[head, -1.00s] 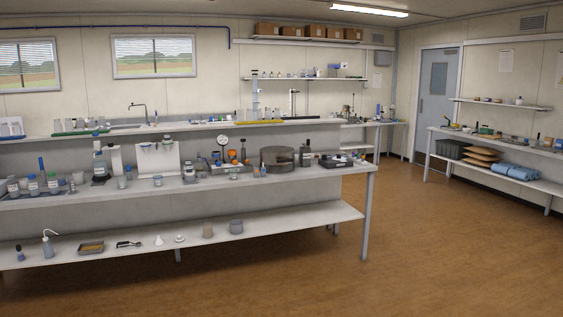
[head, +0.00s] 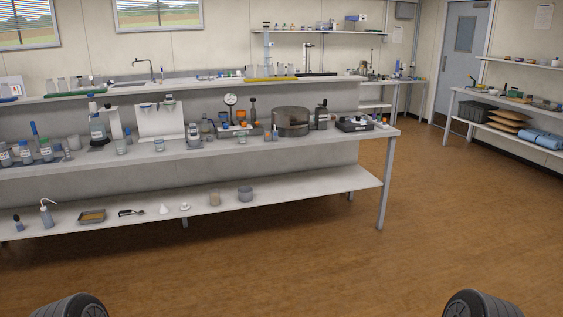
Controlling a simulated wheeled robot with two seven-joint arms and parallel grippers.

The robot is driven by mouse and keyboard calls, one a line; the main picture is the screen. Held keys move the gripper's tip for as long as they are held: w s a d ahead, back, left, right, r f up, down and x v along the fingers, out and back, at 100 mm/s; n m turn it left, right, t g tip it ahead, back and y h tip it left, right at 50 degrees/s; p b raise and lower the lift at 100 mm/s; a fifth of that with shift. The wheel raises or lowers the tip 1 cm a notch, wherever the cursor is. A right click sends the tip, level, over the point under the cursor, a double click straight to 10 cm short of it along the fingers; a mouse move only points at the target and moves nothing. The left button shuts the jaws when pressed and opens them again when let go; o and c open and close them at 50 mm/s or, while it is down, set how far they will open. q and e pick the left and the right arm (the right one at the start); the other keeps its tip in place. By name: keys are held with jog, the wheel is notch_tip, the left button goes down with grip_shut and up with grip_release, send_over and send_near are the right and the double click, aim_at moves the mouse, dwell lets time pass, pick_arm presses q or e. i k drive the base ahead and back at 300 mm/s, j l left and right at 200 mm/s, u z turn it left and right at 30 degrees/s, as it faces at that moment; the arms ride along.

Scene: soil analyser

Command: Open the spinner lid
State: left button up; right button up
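The spinner is probably the round dark drum (head: 291,121) on the main bench, towards its right end. Its top looks covered by a smoky lid, and it appears closed; it is too small to make out a handle or hinge. A dark upright piece (head: 321,115) stands just right of the drum. Two dark rounded parts of my own arms show at the bottom left and bottom right edges. My grippers are not in view, and the bench is well ahead of me.
The bench (head: 222,148) carries bottles, a dial-gauge apparatus (head: 230,112) left of the drum and a dark tray (head: 354,125) right of it. A lower shelf (head: 290,192) holds small vessels. The brown floor (head: 290,260) before the bench is clear.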

aim_at(286, 117)
jog(key=i, duration=3.75)
jog(key=z, duration=0.55)
